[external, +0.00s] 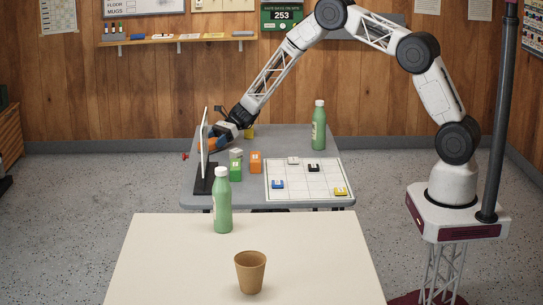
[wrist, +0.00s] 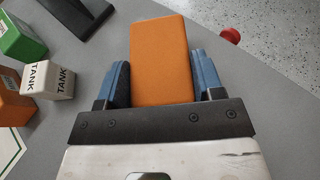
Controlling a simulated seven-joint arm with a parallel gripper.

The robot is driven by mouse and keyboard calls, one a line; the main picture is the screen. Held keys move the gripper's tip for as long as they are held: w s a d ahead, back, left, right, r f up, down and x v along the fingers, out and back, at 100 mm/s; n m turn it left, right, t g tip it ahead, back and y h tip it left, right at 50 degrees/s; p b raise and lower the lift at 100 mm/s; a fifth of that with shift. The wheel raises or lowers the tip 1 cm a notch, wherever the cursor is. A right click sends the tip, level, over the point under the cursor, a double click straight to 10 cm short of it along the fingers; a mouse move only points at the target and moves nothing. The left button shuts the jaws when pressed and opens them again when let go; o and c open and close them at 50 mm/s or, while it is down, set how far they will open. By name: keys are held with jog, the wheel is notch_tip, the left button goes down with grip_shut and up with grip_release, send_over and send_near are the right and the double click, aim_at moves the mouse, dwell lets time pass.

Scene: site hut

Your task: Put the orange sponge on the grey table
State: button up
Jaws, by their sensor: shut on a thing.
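The orange sponge (wrist: 162,60) sits between the blue fingers of my gripper (wrist: 162,85), which is shut on it. In the external view the sponge (external: 211,145) shows partly behind an upright panel, with my gripper (external: 218,137) at the left part of the grey table (external: 285,138). In the wrist view the grey table (wrist: 60,128) lies below the sponge, and the sponge's far end reaches towards the table's edge. I cannot tell whether the sponge touches the tabletop.
The upright panel (external: 204,150) on a black stand is close by. Green (external: 236,170), orange (external: 255,162) and white (wrist: 48,81) blocks stand near it. A tile board (external: 310,181) and a green bottle (external: 319,126) are to the right. A cream table (external: 170,265) is in front.

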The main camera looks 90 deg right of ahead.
jog(key=shift+f, duration=0.25)
jog(key=o, duration=1.1)
jog(key=shift+c, duration=0.2)
jog(key=shift+v, duration=3.9)
jog(key=shift+a+r, duration=0.1)
